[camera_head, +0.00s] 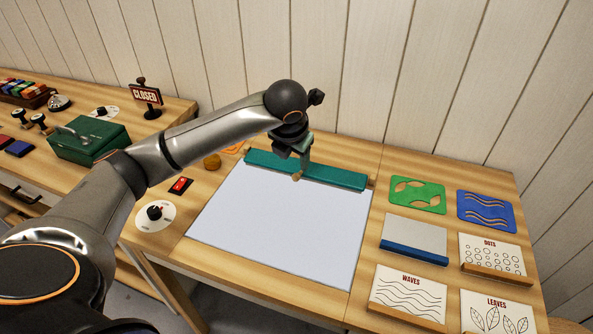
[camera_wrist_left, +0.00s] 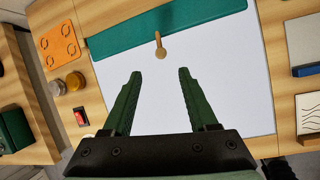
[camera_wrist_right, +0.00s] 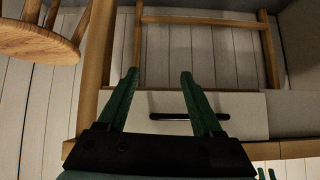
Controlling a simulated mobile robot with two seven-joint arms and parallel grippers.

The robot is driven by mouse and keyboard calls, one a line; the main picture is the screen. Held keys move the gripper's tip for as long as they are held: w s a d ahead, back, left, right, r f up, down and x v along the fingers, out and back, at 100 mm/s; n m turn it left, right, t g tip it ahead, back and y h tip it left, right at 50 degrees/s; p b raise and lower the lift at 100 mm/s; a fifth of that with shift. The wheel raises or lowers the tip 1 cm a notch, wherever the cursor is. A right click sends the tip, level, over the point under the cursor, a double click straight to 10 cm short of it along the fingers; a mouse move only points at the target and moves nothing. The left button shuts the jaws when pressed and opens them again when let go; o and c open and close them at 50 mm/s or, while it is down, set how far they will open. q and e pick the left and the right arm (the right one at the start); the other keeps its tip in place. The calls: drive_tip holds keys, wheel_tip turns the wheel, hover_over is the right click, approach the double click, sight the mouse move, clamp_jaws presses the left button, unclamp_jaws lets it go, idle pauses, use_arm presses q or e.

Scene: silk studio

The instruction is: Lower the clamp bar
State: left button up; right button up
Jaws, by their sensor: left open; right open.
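The teal clamp bar (camera_head: 335,177) lies along the back edge of a white sheet (camera_head: 290,225) on the table. Whether it touches the sheet I cannot tell. A small wooden handle with a round knob (camera_wrist_left: 161,52) sticks out from the bar's middle toward the sheet. My left gripper (camera_wrist_left: 158,72) is open and empty above the sheet, its fingers pointing at the bar with the knob between their lines and a little beyond the tips. In the head view the left gripper (camera_head: 299,172) partly covers the bar. My right gripper (camera_wrist_right: 158,72) is open and empty, facing a drawer front, away from the bar.
Left of the sheet are a red switch (camera_head: 180,186) and a dial (camera_head: 155,215). A green box (camera_head: 90,140) stands further left. Stencils (camera_head: 417,194) and pattern cards (camera_head: 408,292) lie at the right. The sheet's surface is clear.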

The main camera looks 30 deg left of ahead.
sight(296, 175)
use_arm(q)
drive_tip(key=p+x, duration=0.1)
drive_tip(key=x, duration=0.9)
drive_tip(key=shift+w+f, duration=0.1)
drive_tip(key=shift+f, duration=0.15)
clamp_jaws()
idle(0.9)
